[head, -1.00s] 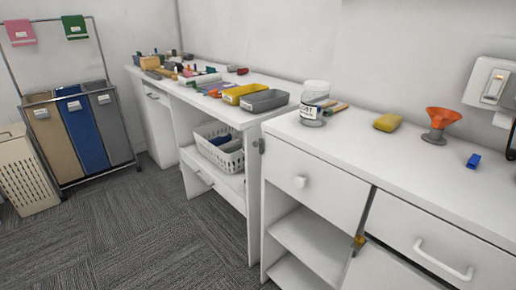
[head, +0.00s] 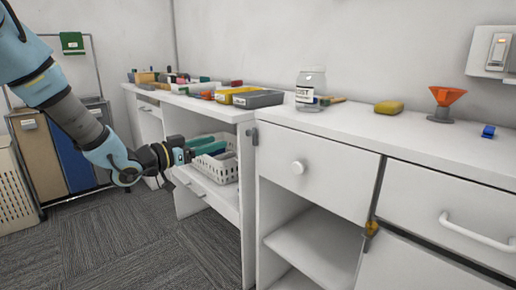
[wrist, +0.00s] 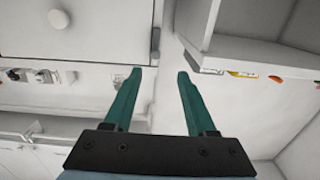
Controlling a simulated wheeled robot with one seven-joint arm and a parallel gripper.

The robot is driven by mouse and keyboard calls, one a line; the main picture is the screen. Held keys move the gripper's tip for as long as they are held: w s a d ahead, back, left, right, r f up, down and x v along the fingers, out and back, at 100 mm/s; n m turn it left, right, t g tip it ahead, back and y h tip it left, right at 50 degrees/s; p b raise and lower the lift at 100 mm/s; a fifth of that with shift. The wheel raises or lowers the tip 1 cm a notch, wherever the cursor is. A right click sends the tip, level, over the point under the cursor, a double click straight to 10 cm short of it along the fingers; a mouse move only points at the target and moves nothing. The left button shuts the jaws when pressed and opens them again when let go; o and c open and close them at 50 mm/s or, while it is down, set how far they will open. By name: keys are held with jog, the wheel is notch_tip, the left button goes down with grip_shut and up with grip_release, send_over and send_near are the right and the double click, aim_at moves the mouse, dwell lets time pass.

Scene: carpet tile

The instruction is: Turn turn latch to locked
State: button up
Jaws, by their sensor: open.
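A small brass-yellow catch (head: 372,228) sits at the edge between the open shelf and the lower door of the right cabinet; it looks like the turn latch. Its exact turn is too small to tell. A grey fitting (head: 252,134) is on the side of the gap between desk and cabinet. My gripper (head: 222,148) has teal fingers and is in front of the desk's shelf, left of the catch and well apart from it. In the wrist view my gripper (wrist: 160,74) is open, with nothing between the fingers.
A white basket (head: 212,169) stands on the desk shelf behind my gripper. The jar (head: 310,88) and orange funnel (head: 446,103) stand on the counter. The carpet (head: 120,235) in front is clear.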

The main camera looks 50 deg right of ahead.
aim_at(247, 133)
jog(key=shift+g, duration=0.3)
jog(key=d, duration=0.3)
jog(key=s+d, duration=0.1)
jog(key=d, duration=0.7)
jog(key=shift+s+d+r+p, duration=0.15)
jog(key=shift+p, duration=0.15)
jog(key=shift+c, duration=0.4)
grip_shut()
